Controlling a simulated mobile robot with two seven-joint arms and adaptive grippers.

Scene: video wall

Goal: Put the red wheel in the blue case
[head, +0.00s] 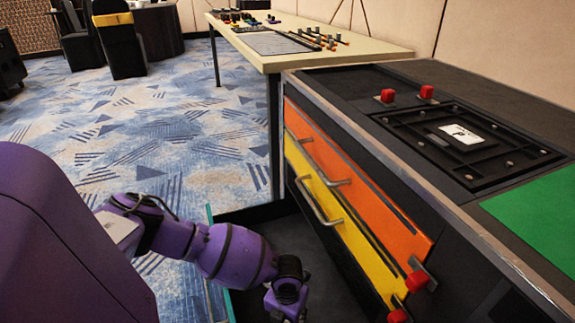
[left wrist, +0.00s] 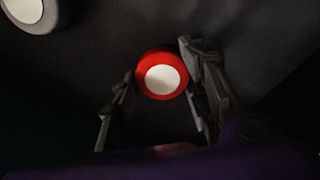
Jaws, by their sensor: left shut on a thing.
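My left gripper (head: 287,299) reaches down into the open bottom drawer in the head view, and its fingertips are mostly out of sight there. In the left wrist view, the red wheel (left wrist: 144,85) with a white round centre sits between the two fingers of my left gripper (left wrist: 161,66). The fingers are shut on it, against a dark surface. The red wheel cannot be made out in the head view. I cannot make out a blue case in either view. My right gripper is not in view.
The open drawer (head: 262,212) has a dark inside and a teal edge. Orange (head: 375,205) and yellow (head: 335,225) drawers with metal handles are above it. A grey wheel with a pale centre (left wrist: 25,10) lies at upper left. A long table (head: 350,52) stands behind.

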